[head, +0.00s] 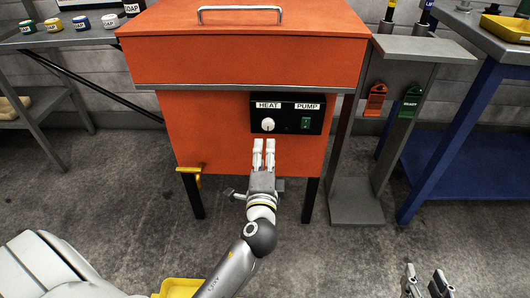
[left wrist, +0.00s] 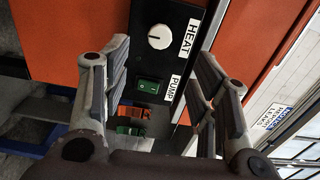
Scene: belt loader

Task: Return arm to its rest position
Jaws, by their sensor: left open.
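My left gripper (head: 264,146) is open and empty in front of the orange machine (head: 215,125), just below its black control panel (head: 287,113). The panel has a white HEAT knob (head: 268,125) and a green PUMP switch (head: 305,123). In the left wrist view the open fingers (left wrist: 160,85) stand on either side of the panel, with the knob (left wrist: 159,37) and the switch (left wrist: 149,86) visible between them. I see no contact with either. My right gripper (head: 426,280) is at the bottom right, its two fingers apart with nothing between them.
A grey stand (head: 400,50) with a red tag (head: 375,100) and a green tag (head: 410,101) stands right of the machine. A blue table (head: 465,110) is further right. A shelf with several jars (head: 55,25) is at left. A yellow handle (head: 190,170) sticks out low on the machine. Open floor (head: 340,255) lies in front.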

